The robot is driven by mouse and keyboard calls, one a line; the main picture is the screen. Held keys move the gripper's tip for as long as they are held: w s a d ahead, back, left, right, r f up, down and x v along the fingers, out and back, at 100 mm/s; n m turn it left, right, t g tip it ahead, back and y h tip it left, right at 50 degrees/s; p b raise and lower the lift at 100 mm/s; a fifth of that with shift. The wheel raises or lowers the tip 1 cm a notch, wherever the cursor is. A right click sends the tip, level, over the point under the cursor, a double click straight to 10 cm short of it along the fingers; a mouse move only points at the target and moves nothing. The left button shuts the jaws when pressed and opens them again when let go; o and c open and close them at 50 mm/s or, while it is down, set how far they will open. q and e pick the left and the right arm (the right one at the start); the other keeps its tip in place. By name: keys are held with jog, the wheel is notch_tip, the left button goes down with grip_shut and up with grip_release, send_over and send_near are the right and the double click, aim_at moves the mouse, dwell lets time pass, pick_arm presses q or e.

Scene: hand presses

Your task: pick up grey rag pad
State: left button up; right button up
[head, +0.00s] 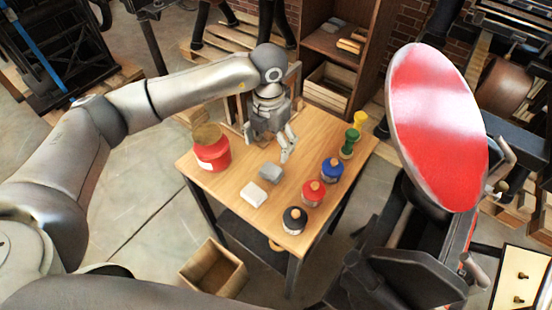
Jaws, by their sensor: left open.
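A grey rag pad (270,172), a small folded block, lies on the wooden table (225,188) near its middle. A white pad (254,194) lies just in front of it, to the lower left. My left gripper (272,147) points down over the back part of the table, above and slightly behind the grey pad. Its fingers are apart and nothing shows between them. It appears clear of the grey pad. My right gripper is not in view.
A red can (211,154) with a brownish top stands on the table's left. Black (294,220), red (312,193) and blue (332,169) ink jars line the right side, with green and yellow items behind. A press with a red disc (435,125) stands right. An open box (212,270) sits on the floor.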

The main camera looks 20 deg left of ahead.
pick_arm(q)
send_over(271, 169)
notch_tip(271, 169, down, 4)
jog(key=shift+s+a+f+p, duration=0.1)
jog(key=shift+s+p, duration=0.05)
jog(key=shift+p, duration=0.3)
jog(key=shift+f, duration=0.3)
notch_tip(271, 169, down, 4)
jog(key=shift+f+p, duration=0.25)
jog(key=shift+p, duration=0.7)
jog(key=shift+f, duration=0.3)
jog(key=c, duration=0.3)
jog(key=shift+c, duration=1.3)
jog(key=c, duration=0.4)
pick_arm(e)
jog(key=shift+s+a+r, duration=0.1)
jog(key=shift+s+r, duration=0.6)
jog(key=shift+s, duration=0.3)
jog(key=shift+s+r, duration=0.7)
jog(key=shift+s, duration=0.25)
